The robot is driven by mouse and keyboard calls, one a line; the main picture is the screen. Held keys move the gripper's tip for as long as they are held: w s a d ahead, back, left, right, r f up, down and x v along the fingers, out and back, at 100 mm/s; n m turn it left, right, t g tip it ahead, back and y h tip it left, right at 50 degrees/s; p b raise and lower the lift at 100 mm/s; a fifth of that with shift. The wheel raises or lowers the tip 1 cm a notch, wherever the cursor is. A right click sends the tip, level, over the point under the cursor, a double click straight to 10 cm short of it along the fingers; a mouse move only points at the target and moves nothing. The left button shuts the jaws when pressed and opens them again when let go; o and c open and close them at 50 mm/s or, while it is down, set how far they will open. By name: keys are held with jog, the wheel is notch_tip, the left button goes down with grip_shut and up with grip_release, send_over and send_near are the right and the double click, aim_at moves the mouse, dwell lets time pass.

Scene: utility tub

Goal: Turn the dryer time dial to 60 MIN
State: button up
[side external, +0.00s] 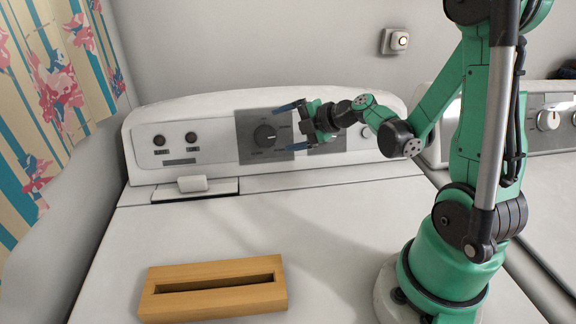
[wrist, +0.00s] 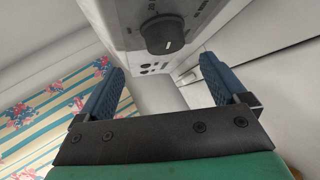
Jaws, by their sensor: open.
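The dryer time dial (side external: 265,134) is a round dark knob on a grey square plate (side external: 246,151) in the middle of the dryer's back panel. It also shows in the wrist view as a dark knob (wrist: 164,35) with a pale pointer mark, at the top centre. I see no contact with the dial.
Two small dark knobs (side external: 175,140) sit at the panel's left. A wooden block with a slot (side external: 213,302) lies on the dryer top. A second machine's panel (side external: 556,145) stands at the right. A patterned curtain (side external: 55,90) hangs at the left. The dryer top's middle is clear.

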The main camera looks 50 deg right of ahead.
notch_tip(320, 180, up, 8)
jog(key=f, duration=0.1)
jog(key=n+g+h, duration=0.5)
jog(key=n+g, duration=0.4)
jog(key=n, duration=0.1)
send_near(266, 134)
jog(key=shift+x, duration=4.8)
